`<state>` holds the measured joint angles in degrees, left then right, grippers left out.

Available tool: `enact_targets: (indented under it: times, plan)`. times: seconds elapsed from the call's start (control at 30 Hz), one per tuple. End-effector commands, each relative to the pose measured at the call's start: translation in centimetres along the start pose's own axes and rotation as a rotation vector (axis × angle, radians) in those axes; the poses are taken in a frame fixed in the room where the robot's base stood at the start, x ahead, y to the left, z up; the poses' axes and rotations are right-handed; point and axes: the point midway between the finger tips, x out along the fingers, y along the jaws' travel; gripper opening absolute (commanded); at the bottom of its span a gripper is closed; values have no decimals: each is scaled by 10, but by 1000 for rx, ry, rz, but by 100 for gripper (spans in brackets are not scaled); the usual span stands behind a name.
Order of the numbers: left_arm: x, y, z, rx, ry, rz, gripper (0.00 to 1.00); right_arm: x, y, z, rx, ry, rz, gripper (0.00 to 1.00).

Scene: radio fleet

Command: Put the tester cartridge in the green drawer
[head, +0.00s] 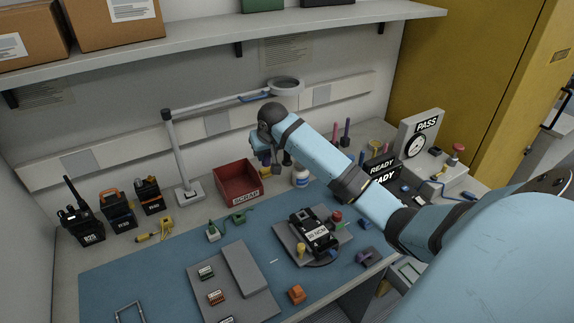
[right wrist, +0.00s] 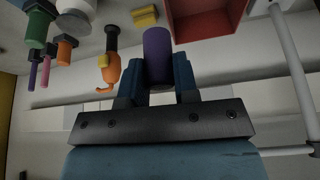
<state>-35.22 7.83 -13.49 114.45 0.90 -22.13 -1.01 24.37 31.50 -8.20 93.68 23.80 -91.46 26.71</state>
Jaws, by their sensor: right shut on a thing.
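My right gripper (head: 264,158) reaches to the back of the bench, beside the red SCRAP bin. In the right wrist view its two blue fingers (right wrist: 157,70) are shut on a purple cylinder (right wrist: 157,45). I cannot tell whether this is the tester cartridge. No green drawer can be made out. My left gripper is out of view.
The red SCRAP bin (head: 238,182) stands left of my gripper, near a lamp post (head: 181,155).

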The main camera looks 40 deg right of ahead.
Motion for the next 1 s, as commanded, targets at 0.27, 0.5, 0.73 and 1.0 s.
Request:
enact_targets:
  times: [0.27, 0.5, 0.73, 1.0]
  plan:
    - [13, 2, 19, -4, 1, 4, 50, -15, 54, -65, 90, 0, 41, 5]
    - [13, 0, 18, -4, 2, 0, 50, 18, 58, -52, 96, -7, 46, 5]
    - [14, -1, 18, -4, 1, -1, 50, 75, 58, -27, 96, -6, 46, 5]
    - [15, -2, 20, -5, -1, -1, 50, 120, 58, -7, 96, -2, 45, 5]
